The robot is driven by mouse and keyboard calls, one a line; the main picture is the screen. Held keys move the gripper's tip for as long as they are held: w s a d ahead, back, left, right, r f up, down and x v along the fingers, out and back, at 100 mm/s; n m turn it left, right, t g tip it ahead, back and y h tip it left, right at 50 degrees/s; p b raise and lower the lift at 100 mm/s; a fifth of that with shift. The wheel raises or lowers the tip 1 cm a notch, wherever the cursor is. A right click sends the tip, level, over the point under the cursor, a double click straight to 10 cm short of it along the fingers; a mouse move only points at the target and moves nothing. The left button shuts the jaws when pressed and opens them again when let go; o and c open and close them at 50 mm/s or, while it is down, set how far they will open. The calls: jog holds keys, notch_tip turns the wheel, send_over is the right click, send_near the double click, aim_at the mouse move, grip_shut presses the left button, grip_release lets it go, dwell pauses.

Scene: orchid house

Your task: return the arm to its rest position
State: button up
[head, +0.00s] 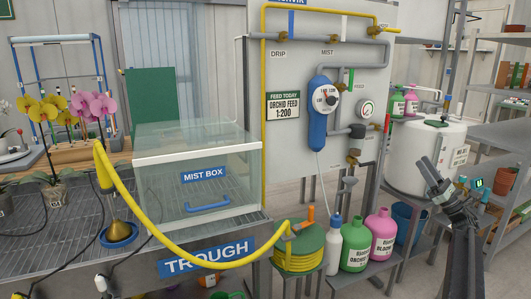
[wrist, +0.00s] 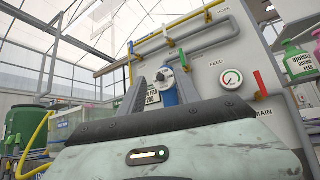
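My arm (head: 464,262) rises at the right of the head view, with my gripper (head: 437,174) at its upper end, in front of the white tank (head: 405,150). In the wrist view my gripper (wrist: 160,80) points up and toward the panel. Its two grey fingers stand apart with nothing held between them. The blue doser (wrist: 169,96) with its dial shows behind and between the fingers, well away from them. The doser also hangs on the panel in the head view (head: 317,128).
The pipe panel (head: 285,150) carries valves and a gauge (head: 366,109). A mist box (head: 195,175) stands on the trough bench. A yellow hose (head: 165,235) runs to a green reel (head: 299,245). Green (head: 355,248) and pink (head: 381,232) jugs stand left of my arm. Shelves (head: 495,105) are at right.

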jog(key=w+a+f+m+t+h, duration=0.1)
jog(key=w+a+m+h, duration=0.25)
jog(key=a+m, duration=0.45)
jog(key=w+a+f+m+t+h, duration=0.1)
jog(key=w+a+m+t+h, duration=0.25)
jog(key=a, duration=0.85)
jog(key=w+a+f+m+h, duration=0.1)
jog(key=w+a+m+h, duration=0.1)
jog(key=a+m+h, duration=0.6)
jog(key=s+a+f+m+g+h, duration=0.1)
jog(key=s+a+f+m+g, duration=0.3)
jog(key=f, duration=0.5)
jog(key=s+a+f+m+g+h, duration=0.2)
jog(key=a+f+m+g, duration=0.15)
jog(key=f+m, duration=0.35)
jog(key=s+a+f+m+g+h, duration=0.1)
jog(key=s+a+f+m+g, duration=0.3)
jog(key=f, duration=0.6)
jog(key=s+a+f+m+g+y, duration=0.1)
jog(key=s+f+m+g, duration=0.5)
jog(key=s, duration=0.6)
jog(key=s+a+f+m+g, duration=0.1)
jog(key=s+f+m+g, duration=0.3)
jog(key=s+f+g, duration=0.55)
notch_tip(320, 180, up, 31)
jog(key=s+t+p, duration=0.2)
jog(key=p, duration=2.4)
jog(key=shift+s+d+f+p, duration=0.15)
jog(key=shift+s+d+p, duration=0.05)
jog(key=shift+p, duration=0.2)
